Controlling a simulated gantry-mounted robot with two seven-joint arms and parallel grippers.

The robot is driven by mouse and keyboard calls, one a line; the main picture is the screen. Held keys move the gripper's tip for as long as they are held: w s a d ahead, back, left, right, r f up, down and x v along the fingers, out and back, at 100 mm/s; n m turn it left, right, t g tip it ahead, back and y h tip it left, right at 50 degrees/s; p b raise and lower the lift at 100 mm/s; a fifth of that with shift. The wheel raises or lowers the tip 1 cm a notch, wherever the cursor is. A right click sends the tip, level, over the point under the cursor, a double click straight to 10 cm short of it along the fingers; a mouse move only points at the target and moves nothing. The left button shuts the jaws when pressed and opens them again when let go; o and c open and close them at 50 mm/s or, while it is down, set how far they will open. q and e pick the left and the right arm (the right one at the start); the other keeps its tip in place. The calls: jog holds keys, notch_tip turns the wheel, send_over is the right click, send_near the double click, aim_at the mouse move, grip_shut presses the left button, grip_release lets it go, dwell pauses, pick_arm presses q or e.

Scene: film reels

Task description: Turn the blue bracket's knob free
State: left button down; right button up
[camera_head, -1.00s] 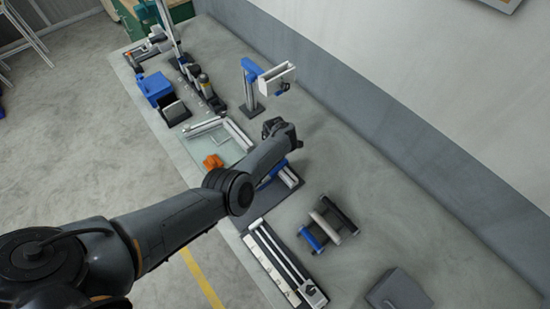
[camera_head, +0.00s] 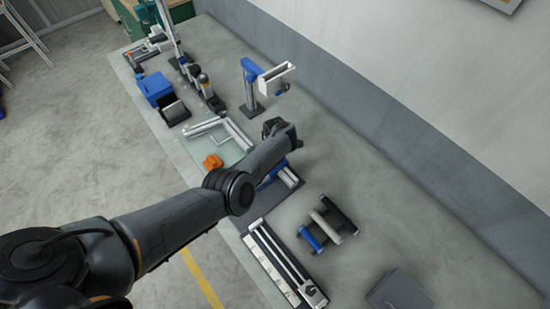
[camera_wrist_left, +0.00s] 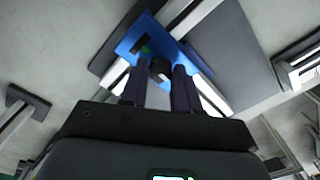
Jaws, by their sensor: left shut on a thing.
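The blue bracket (camera_wrist_left: 150,38) fills the upper middle of the left wrist view, with a dark slot and a small green patch on it. Its dark round knob (camera_wrist_left: 160,66) sits between the two fingertips of my left gripper (camera_wrist_left: 161,74), which is shut on it. In the head view, my left wrist covers most of the bracket; a bit of blue (camera_head: 271,173) shows below it, over a dark base plate (camera_head: 262,203). The fingertips and knob are hidden there. My right gripper is in neither view.
A blue-topped post (camera_head: 250,83) with a white arm stands behind. A rail fixture (camera_head: 275,260) lies in front, beside a spool-like roller piece (camera_head: 325,226). A grey block (camera_head: 398,292) sits at the lower right. An orange piece (camera_head: 212,161) lies left of my wrist.

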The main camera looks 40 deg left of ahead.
pick_arm(q)
jog(key=c, duration=0.8)
grip_release()
jog(key=shift+r, duration=0.55)
notch_tip(320, 180, up, 10)
jog(key=p, duration=0.3)
jog(key=shift+p, duration=0.3)
jog(key=shift+f, duration=0.1)
